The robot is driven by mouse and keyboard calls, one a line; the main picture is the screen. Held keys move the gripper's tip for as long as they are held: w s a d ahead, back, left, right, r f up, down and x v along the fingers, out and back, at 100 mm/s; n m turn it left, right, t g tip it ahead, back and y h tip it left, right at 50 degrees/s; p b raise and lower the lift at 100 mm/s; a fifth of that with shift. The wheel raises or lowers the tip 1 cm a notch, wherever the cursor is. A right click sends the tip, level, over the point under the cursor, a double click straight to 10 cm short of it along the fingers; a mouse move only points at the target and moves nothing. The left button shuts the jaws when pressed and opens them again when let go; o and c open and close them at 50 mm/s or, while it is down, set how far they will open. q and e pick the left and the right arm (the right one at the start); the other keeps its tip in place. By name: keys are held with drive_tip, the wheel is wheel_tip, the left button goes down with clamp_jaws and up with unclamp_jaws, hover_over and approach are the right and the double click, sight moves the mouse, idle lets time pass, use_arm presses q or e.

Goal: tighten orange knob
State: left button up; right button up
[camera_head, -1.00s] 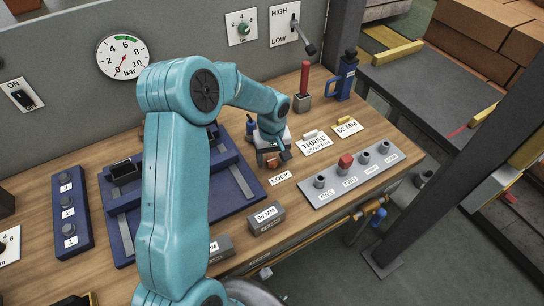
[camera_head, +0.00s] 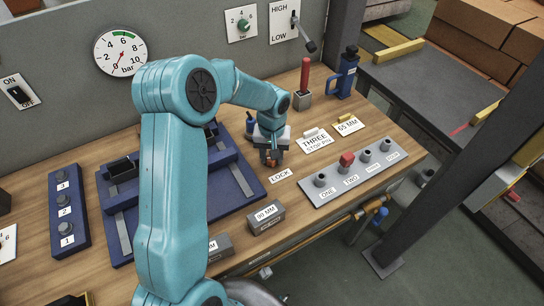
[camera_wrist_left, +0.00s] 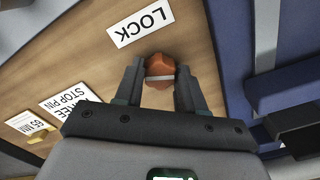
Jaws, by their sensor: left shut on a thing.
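The orange knob (camera_wrist_left: 160,68) sits between the two fingers of my left gripper (camera_wrist_left: 158,88) in the left wrist view, beside the LOCK label (camera_wrist_left: 140,23). In the head view the orange knob (camera_head: 271,161) shows only as a small patch under the gripper. My left gripper (camera_head: 272,158) points down at the right edge of the blue fixture (camera_head: 245,190) and is shut on the knob. My right gripper is not in view.
A grey plate (camera_head: 340,188) with several pegs and a red cap (camera_head: 347,158) lies to the right. A grey 90 MM block (camera_head: 266,218) stands in front. A red-handled lever (camera_head: 305,75) and a blue bottle-like tool (camera_head: 345,78) stand at the back.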

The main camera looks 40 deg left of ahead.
use_arm(q)
drive_tip(key=m+b, duration=0.1)
drive_tip(key=m, duration=0.3)
drive_tip(key=shift+m, duration=0.3)
drive_tip(key=m, duration=0.4)
drive_tip(key=shift+m, duration=0.3)
drive_tip(key=m, duration=0.4)
drive_tip(key=shift+w+r+m, duration=0.1)
drive_tip(key=shift+m, duration=0.2)
drive_tip(key=m, duration=0.4)
drive_tip(key=shift+m, duration=0.7)
drive_tip(key=o, duration=1.1)
drive_tip(key=shift+c, duration=0.2)
wheel_tip(320, 180, up, 16)
drive_tip(key=shift+r, duration=0.15)
